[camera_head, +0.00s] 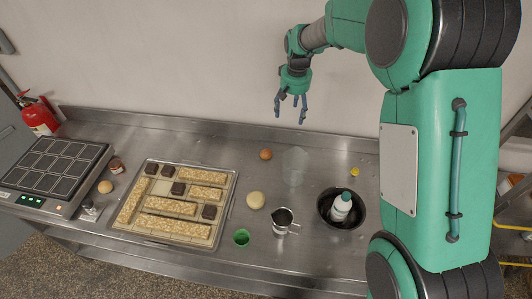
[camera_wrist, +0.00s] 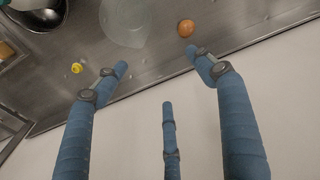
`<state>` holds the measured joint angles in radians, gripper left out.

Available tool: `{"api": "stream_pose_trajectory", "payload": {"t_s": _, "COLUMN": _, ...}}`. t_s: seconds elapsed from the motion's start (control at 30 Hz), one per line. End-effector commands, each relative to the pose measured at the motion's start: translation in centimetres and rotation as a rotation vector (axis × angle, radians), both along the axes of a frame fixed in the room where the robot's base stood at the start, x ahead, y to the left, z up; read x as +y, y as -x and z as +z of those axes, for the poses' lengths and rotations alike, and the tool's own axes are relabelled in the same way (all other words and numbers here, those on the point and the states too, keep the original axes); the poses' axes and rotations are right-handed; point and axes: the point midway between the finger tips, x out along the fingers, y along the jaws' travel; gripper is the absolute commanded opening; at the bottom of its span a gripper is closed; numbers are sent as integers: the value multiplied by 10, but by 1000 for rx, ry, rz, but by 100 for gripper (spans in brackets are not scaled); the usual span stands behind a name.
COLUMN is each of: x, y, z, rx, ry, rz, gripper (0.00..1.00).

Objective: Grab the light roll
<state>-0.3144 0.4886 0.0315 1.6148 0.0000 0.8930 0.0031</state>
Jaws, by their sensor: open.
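A pale, round roll (camera_head: 256,200) lies on the steel counter, right of the baking tray and left of a metal jug. It is the lightest of the round items, and I take it as the light roll. It is not visible in the wrist view. My gripper (camera_head: 290,112) is open and empty, fingers pointing down, high above the back of the counter near the wall. It is well apart from the roll, behind and above it. In the wrist view the spread blue fingers of my gripper (camera_wrist: 157,70) hold nothing.
A tray of bars (camera_head: 229,202) is left; a dark bowl (camera_head: 325,211) holding a white bottle is right.

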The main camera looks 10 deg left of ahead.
Motion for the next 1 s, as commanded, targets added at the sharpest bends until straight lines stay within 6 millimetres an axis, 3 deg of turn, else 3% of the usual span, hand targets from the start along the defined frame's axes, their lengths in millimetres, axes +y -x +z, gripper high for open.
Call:
{"api": "stream_pose_trajectory", "payload": {"t_s": 0.3, "x": 51, "y": -33, "z": -75, "rx": 53, "ry": 18, "rz": 45, "gripper": 70}}
{"api": "stream_pose_trajectory", "payload": {"t_s": 0.6, "x": 91, "y": -49, "z": -144, "rx": 92, "ry": 34, "rz": 81, "gripper": 70}}
{"api": "stream_pose_trajectory", "payload": {"t_s": 0.8, "x": 103, "y": -52, "z": -168, "rx": 104, "ry": 39, "rz": 92, "gripper": 70}}
{"api": "stream_pose_trajectory", "payload": {"t_s": 1.0, "x": 105, "y": -52, "z": -172, "rx": 106, "ry": 40, "rz": 94, "gripper": 70}}
